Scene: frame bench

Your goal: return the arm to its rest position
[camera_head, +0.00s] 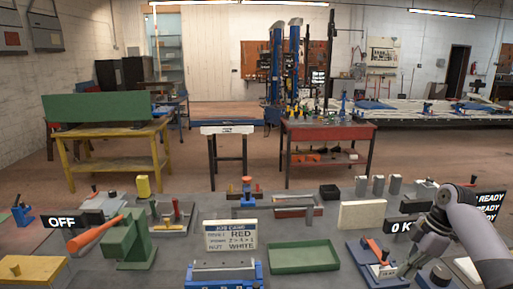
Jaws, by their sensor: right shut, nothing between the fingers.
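My right gripper (406,269) is at the lower right, low over the bench top. It is small in the view, and its fingers are shut with nothing between them. It is just right of a blue fixture with an orange lever (375,249), and I cannot tell whether they touch. My right arm (462,218) comes in from the right edge, bent at the joint, and covers part of the dark display signs. My left arm and gripper are not in view.
A cream block (361,214) is behind the blue fixture. A green press with an orange handle (130,240) stands at left. Bare bench shows between them.

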